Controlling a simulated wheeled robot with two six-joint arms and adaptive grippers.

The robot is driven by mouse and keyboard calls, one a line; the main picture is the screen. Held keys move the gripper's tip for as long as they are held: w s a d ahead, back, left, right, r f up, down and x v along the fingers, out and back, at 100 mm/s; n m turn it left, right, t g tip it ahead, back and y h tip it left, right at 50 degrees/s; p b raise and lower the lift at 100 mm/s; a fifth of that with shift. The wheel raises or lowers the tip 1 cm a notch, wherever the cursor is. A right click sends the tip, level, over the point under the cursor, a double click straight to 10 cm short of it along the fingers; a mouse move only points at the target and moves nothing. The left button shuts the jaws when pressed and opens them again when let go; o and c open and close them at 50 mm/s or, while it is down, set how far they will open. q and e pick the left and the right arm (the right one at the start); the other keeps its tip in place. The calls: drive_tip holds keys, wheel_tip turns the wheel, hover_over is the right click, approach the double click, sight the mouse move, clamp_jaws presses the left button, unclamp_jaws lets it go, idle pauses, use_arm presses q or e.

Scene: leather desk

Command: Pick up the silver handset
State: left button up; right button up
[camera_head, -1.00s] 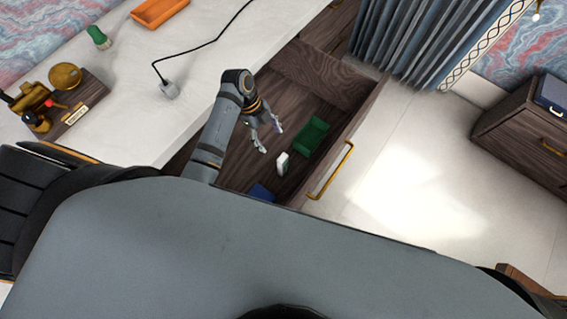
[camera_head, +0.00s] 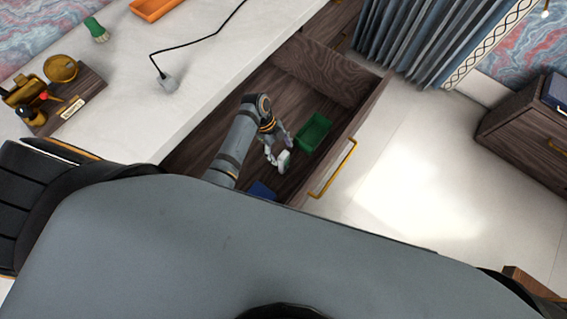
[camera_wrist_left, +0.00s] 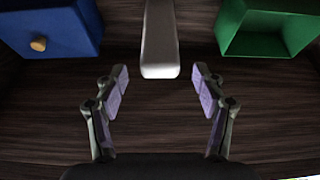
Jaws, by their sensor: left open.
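The silver handset (camera_head: 284,162) is a pale, rounded block in the open drawer, between a green bin and a blue box. In the left wrist view the handset (camera_wrist_left: 160,45) stretches away from the camera at top centre, its near end just beyond the fingertips. My left gripper (camera_head: 279,153) is down in the drawer beside the handset. In the left wrist view the gripper (camera_wrist_left: 160,90) is open, with a finger to either side of the handset's line and nothing between the pads. My right gripper is not in view.
The green bin (camera_head: 314,131) and the blue box (camera_head: 262,191) flank the handset closely; the blue box (camera_wrist_left: 50,30) has a round wooden knob. The drawer's front wall with a gold handle (camera_head: 333,169) stands close on the right. The white desktop (camera_head: 150,105) lies left.

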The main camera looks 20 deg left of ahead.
use_arm(q)
drive_tip(key=shift+x, duration=0.85)
clamp_jaws()
